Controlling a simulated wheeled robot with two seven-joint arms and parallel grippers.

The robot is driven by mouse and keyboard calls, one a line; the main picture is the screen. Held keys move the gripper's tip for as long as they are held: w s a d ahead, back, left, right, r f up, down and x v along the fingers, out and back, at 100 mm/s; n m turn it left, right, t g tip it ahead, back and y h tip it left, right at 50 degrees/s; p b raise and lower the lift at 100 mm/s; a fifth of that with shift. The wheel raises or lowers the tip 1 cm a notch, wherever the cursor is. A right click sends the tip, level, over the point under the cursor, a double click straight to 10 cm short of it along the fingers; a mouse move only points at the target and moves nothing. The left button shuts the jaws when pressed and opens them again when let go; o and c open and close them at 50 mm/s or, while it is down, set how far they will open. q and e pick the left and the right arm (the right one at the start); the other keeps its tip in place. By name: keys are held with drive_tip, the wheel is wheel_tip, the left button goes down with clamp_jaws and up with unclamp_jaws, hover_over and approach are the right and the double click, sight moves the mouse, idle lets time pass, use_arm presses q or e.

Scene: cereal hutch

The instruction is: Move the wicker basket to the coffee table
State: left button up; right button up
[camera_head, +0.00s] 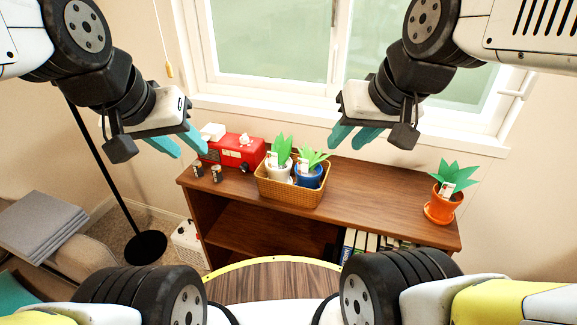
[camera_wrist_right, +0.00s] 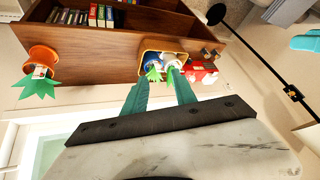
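The wicker basket (camera_head: 290,194) stands on top of the wooden shelf unit, near its middle. It holds a plant in a white pot (camera_head: 279,165) and a plant in a blue pot (camera_head: 309,173). The basket also shows in the right wrist view (camera_wrist_right: 149,44), beyond the fingertips. My left gripper (camera_head: 190,150) is open and empty, above and left of the basket. My right gripper (camera_head: 349,142) is open and empty, above and right of it; its spread teal fingers show in the right wrist view (camera_wrist_right: 160,92). I cannot clearly identify the coffee table.
A red box (camera_head: 236,150) and two small jars (camera_head: 207,173) stand left of the basket. A plant in an orange pot (camera_head: 441,208) stands at the right end. Bare shelf top (camera_head: 375,190) lies between. A black lamp stand (camera_head: 146,247) is on the floor left. A window is behind.

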drive_tip(key=shift+c, duration=0.4)
drive_tip(key=shift+w, duration=0.15)
drive_tip(key=c, duration=0.4)
drive_tip(key=w, duration=0.2)
drive_tip(key=w+a+f+m+g, duration=0.1)
drive_tip(key=w, duration=0.2)
drive_tip(key=w+g, duration=0.1)
drive_tip(key=w, duration=0.1)
drive_tip(key=shift+w+a+f+h, duration=0.2)
drive_tip(key=shift+f+h, duration=0.1)
drive_tip(key=shift+f, duration=0.1)
clamp_jaws()
drive_tip(key=m+g+h, duration=0.2)
drive_tip(key=m+g, duration=0.2)
hover_over(298, 195)
drive_tip(key=w+a, duration=0.3)
wheel_tip(298, 195, down, 17)
drive_tip(key=f, duration=1)
drive_tip(key=shift+w+d+f, duration=0.1)
drive_tip(key=shift+w+f, duration=0.1)
drive_tip(key=shift+f, duration=0.1)
